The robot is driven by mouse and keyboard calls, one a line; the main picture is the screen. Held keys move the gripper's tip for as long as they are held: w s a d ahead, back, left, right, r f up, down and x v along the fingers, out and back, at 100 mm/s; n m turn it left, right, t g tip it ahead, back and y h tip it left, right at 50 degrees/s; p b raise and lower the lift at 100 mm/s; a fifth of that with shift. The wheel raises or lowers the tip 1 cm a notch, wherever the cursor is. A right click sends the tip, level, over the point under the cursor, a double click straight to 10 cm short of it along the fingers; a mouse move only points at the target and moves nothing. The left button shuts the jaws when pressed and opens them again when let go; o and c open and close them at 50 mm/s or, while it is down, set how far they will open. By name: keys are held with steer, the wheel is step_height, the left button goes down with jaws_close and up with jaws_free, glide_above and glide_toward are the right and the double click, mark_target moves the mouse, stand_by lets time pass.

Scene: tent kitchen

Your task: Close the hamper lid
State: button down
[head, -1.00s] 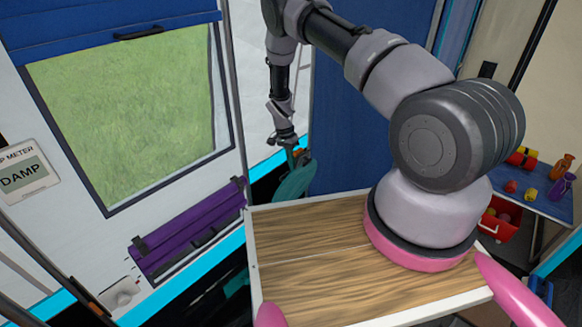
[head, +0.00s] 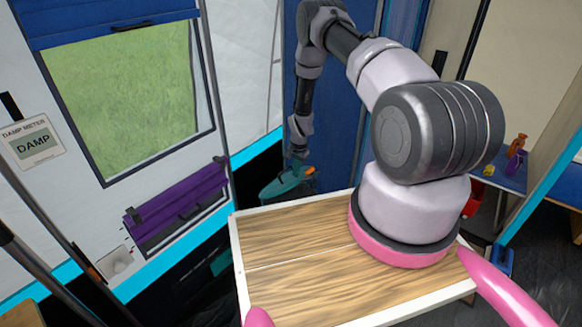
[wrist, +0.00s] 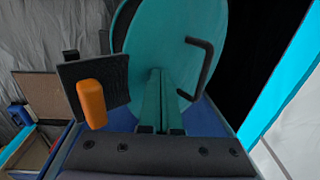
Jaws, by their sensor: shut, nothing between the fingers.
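A round teal panel (head: 284,187), which looks like the hamper lid, shows beyond the far edge of my wooden top in the head view. It is tilted, with a black bar handle (wrist: 197,68) on its face in the wrist view. My gripper (wrist: 161,78) is shut and empty, its teal fingers pointing at the panel's face; I cannot tell whether they touch it. In the head view my gripper (head: 296,163) hangs just above the panel. An orange knob (wrist: 92,103) stands before a dark plate (wrist: 95,80) left of the fingers. The hamper body is mostly hidden.
A blue wall (head: 345,110) stands behind the arm. A purple rolled holder (head: 178,207) and a window (head: 125,100) are on the left wall. A blue table (head: 512,178) with small bottles is at the right. Dark floor lies left of my top.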

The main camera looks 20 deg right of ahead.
mark_target(303, 178)
steer(key=shift+s+d+f, duration=0.25)
steer(key=shift+s+f, duration=0.15)
steer(key=shift+f, duration=0.1)
steer(key=shift+s+d+f, duration=0.2)
steer(key=shift+s+d, duration=0.05)
steer(key=shift+d, duration=0.05)
steer(key=shift+s+d+f+t+y, duration=0.2)
steer(key=shift+s+f+t+y, duration=0.1)
steer(key=shift+f+t+y, duration=0.25)
steer(key=shift+s+d+f+t+y, duration=0.15)
steer(key=shift+s+f+t+y, duration=0.3)
steer(key=shift+t, duration=0.3)
steer(key=s+d+f, duration=0.1)
steer(key=s+f, duration=0.1)
steer(key=f, duration=0.3)
steer(key=s+d+f, duration=0.1)
steer(key=f, duration=0.5)
steer(key=shift+s+d+f, duration=0.25)
steer(key=shift+s+d, duration=0.1)
steer(key=shift+d, duration=0.1)
